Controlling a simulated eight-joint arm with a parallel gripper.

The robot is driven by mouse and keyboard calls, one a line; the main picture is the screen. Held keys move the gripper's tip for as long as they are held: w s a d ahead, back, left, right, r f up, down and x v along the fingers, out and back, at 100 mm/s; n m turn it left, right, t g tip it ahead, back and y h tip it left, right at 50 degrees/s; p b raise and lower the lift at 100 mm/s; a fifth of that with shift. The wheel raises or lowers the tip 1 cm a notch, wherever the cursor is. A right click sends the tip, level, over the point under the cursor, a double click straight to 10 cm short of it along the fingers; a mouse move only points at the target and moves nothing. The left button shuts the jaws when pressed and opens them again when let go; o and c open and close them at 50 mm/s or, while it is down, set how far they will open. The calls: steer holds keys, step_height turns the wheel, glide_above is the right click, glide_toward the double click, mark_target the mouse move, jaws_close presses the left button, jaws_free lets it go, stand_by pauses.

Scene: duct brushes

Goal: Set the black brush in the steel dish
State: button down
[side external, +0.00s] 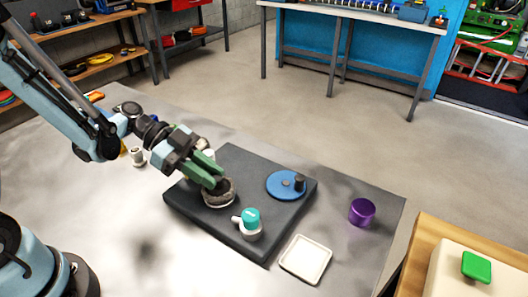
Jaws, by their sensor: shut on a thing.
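My gripper (211,181), with green fingers, points down and to the right over the dark slab. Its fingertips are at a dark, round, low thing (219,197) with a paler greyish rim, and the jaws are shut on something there. The fingers partly cover this spot. I cannot clearly separate the black brush from the steel dish at this size; the round thing may be either one or both together. I cannot tell whether it touches the slab.
The dark slab (194,204) lies on a grey metal table. It bears a blue disc (276,182) with a black knob and a white cup with a teal top (250,218). A white square tray (306,259) and a purple cylinder (362,212) stand to the right.

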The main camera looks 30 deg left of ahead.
steer(key=shift+f, duration=0.4)
steer(key=c, duration=0.9)
jaws_free()
steer(key=s+a+r+n+t+y, duration=0.4)
steer(key=a+r+n+y, duration=0.3)
steer(key=n+y, duration=0.5)
steer(key=a+n, duration=0.1)
steer(key=n, duration=0.2)
steer(key=shift+s+r+n+t, duration=0.3)
steer(key=shift+r+n+t, duration=0.1)
